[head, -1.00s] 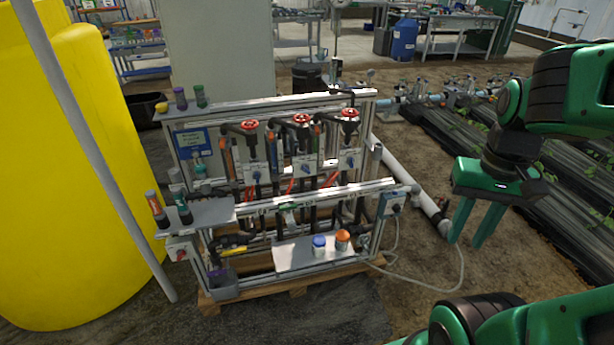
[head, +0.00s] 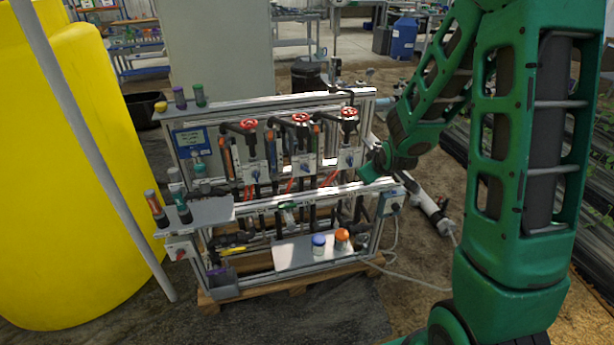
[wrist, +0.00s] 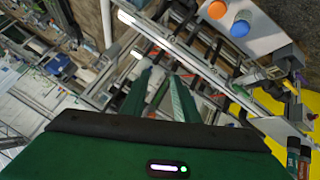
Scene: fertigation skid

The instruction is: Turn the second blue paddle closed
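Three grey boxes, each with a small blue paddle on its front, sit in a row below red handwheels on the skid in the head view. The second, middle blue paddle (head: 305,168) is between the left one (head: 254,173) and the right one (head: 349,160). Their exact angles are too small to tell. My gripper (head: 368,172) is at the right end of the skid, right of the right-hand paddle, its fingers mostly hidden by my arm. In the wrist view my gripper (wrist: 167,78) has its two green fingers apart with nothing between them.
A metal rail (head: 300,198) runs in front of the boxes. Below it, a shelf (head: 290,258) holds a blue-capped jar (head: 319,245) and an orange-capped jar (head: 342,239). A yellow tank (head: 70,180) stands left. The ground in front is open.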

